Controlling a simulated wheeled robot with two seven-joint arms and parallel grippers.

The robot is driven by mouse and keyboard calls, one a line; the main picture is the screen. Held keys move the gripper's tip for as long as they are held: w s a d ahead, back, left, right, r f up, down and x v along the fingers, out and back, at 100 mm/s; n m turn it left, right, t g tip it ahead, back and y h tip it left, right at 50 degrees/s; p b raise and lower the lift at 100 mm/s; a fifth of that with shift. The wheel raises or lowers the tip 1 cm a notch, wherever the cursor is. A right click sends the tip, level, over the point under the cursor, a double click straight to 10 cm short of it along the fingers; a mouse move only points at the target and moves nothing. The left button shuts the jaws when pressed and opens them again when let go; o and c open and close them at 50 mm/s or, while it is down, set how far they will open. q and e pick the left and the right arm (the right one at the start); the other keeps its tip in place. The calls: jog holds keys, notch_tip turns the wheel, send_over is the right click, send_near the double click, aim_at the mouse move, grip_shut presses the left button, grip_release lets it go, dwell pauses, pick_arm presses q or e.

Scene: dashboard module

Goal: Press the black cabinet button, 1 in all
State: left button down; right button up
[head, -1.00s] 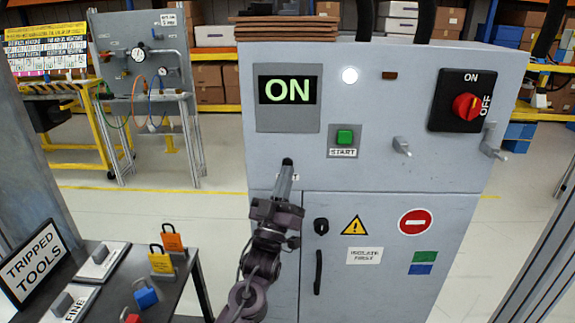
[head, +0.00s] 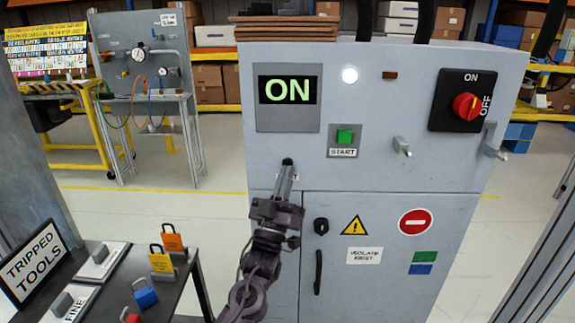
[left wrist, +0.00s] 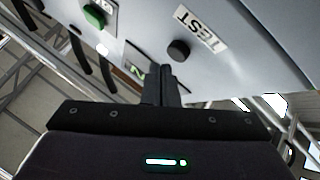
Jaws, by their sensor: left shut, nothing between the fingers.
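The black cabinet button (left wrist: 179,50) is a round knob on the grey cabinet (head: 380,260), beside a TEST label (left wrist: 202,28) in the left wrist view. In the head view the black button (head: 287,161) shows just above my left gripper's tip, below the ON display. My left gripper (head: 286,170) is shut and empty, pointing up at the panel just below the button. In the left wrist view its fingertips (left wrist: 160,68) are close to the button; I cannot tell whether they touch it. The gripper partly hides the TEST label in the head view. My right gripper is out of view.
The cabinet also bears a lit ON display (head: 288,90), a green START button (head: 344,137), a red rotary switch (head: 466,107) and a door handle (head: 318,272). A dark table (head: 178,290) with padlocks stands at the lower left.

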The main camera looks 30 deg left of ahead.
pick_arm(q)
jog(key=shift+w+a, duration=0.2)
jog(key=shift+w, duration=0.15)
dwell(0.3)
jog(key=shift+w+a, duration=0.2)
jog(key=shift+w, duration=0.1)
dwell(0.4)
dwell(0.3)
jog(key=shift+s+d, duration=0.45)
jog(key=shift+s, duration=0.25)
